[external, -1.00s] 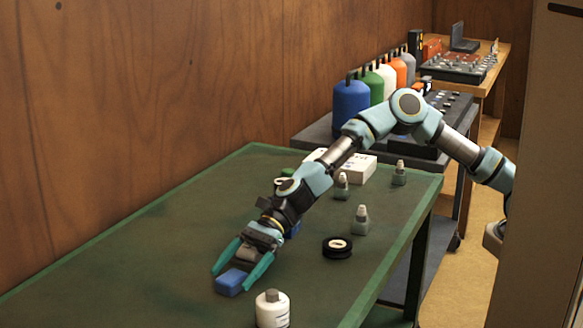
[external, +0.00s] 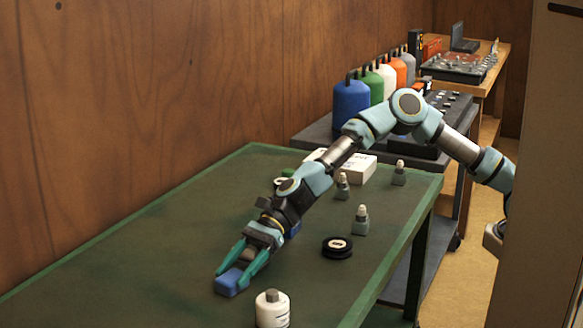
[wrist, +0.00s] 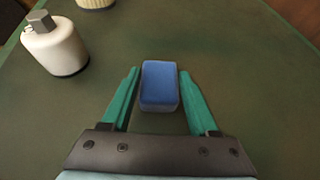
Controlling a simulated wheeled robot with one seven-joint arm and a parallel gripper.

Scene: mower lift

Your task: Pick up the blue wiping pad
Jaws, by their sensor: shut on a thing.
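The blue wiping pad (external: 232,284) lies on the green table, a small block with a lighter underside. In the wrist view the pad (wrist: 159,84) sits between my two teal fingers. My gripper (external: 233,277) points down at the table with one finger on each side of the pad. In the wrist view my gripper (wrist: 159,72) is shut on the pad, its fingers along the pad's two long sides. The pad looks level and at table height; I cannot tell whether it is clear of the surface.
A white bottle with a grey cap (external: 272,309) stands close to the right of the pad. A black spool (external: 337,247), small grey bottles (external: 361,219) and a white box (external: 357,168) stand farther back. The table (external: 130,285) is clear to the left, up to the wooden wall.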

